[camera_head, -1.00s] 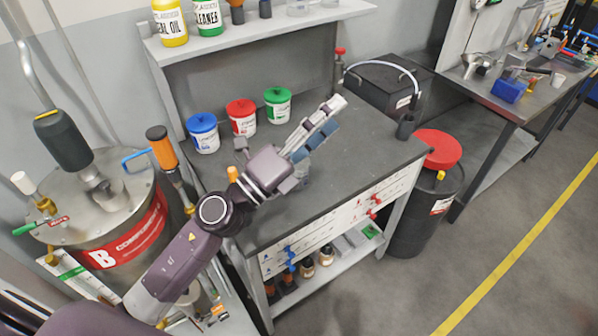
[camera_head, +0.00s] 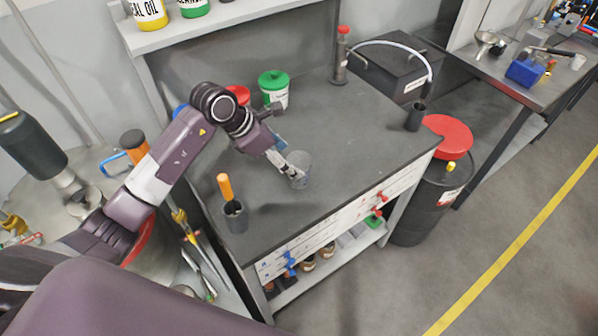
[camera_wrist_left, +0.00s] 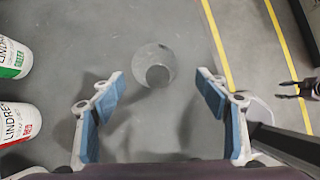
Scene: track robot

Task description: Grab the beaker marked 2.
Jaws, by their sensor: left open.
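A clear glass beaker (camera_head: 301,180) stands on the dark bench top (camera_head: 345,135); no number on it is legible. My left gripper (camera_head: 288,168) is beside it at its left in the head view, fingers pointing down toward it. In the left wrist view, the beaker (camera_wrist_left: 154,62) lies ahead of the gap between the two blue-padded fingers of my left gripper (camera_wrist_left: 162,95). The fingers are open and empty, and the beaker appears beyond their tips.
A dark cup (camera_head: 236,215) with an orange-handled tool stands near the bench's left front. A green-lidded tub (camera_head: 274,92) and a partly hidden red-lidded tub (camera_head: 239,94) stand behind. A small dark cup (camera_head: 415,117) is at the right.

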